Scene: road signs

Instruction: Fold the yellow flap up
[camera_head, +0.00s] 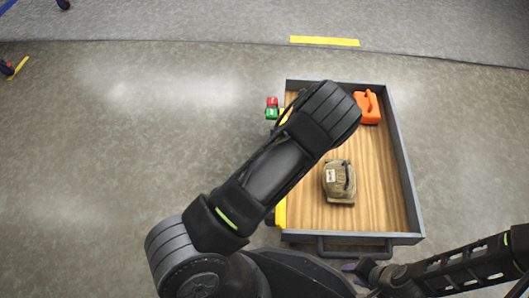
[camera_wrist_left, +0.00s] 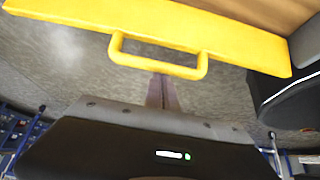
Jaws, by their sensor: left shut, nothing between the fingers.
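The yellow flap (camera_wrist_left: 185,27) fills the top of the left wrist view, with a yellow loop handle (camera_wrist_left: 152,66) along its near edge. In the head view only parts of the flap (camera_head: 280,212) show along the cart's left side, behind my left arm. My left gripper (camera_wrist_left: 162,82) is shut and empty, its fingertips at the handle's bar; I cannot tell whether they touch it. It is hidden in the head view. My right gripper (camera_head: 366,272) is near the cart's front edge, too small and dark to read its jaws.
The cart (camera_head: 405,185) has grey walls and a wooden floor. It holds a tan bag (camera_head: 340,182) and an orange canister (camera_head: 368,106). Small red and green items (camera_head: 272,108) are at its left edge.

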